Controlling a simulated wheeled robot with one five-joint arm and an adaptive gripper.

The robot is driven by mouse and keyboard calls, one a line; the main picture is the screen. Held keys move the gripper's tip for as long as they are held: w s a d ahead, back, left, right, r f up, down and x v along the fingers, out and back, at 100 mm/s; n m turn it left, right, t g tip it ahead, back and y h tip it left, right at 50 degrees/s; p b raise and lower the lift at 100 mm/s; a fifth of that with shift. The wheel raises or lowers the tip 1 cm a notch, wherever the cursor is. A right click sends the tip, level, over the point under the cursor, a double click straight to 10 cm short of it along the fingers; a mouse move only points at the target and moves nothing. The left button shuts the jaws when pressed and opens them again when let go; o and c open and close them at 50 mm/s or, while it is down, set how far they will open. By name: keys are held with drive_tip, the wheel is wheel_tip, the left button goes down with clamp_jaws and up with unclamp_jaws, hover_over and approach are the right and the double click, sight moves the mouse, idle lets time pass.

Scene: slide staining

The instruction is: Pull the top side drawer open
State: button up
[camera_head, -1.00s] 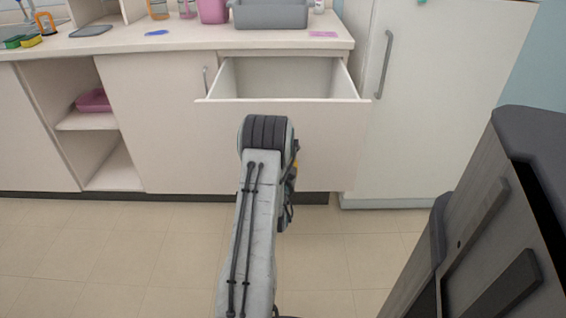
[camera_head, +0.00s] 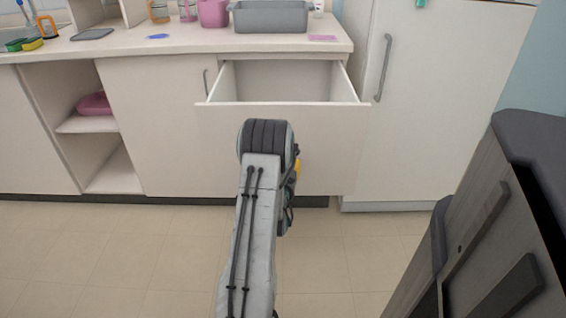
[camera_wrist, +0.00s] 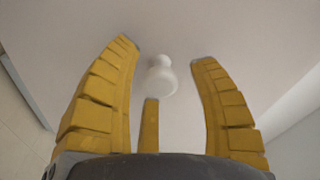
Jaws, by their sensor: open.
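The top side drawer (camera_head: 330,130) is pulled out from under the counter, and its inside (camera_head: 285,80) looks empty. Its pale front faces me. In the wrist view a round white knob (camera_wrist: 161,76) stands out from the drawer front (camera_wrist: 215,30). My gripper (camera_wrist: 160,70) is open, with its yellow fingers spread on both sides of the knob and a third finger below it. I see gaps between the knob and the side fingers. In the head view my arm hides the knob and most of the gripper.
A grey bin (camera_head: 270,17) and a pink container (camera_head: 213,13) stand on the counter (camera_head: 190,42) above the drawer. A white fridge-like cabinet (camera_head: 430,110) with a grey handle is to the right. Open shelves (camera_head: 115,170) are at left. The tiled floor (camera_head: 120,250) in front is clear.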

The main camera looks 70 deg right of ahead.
drive_tip(key=v, duration=0.7)
drive_tip(key=shift+a, duration=0.25)
idle(0.7)
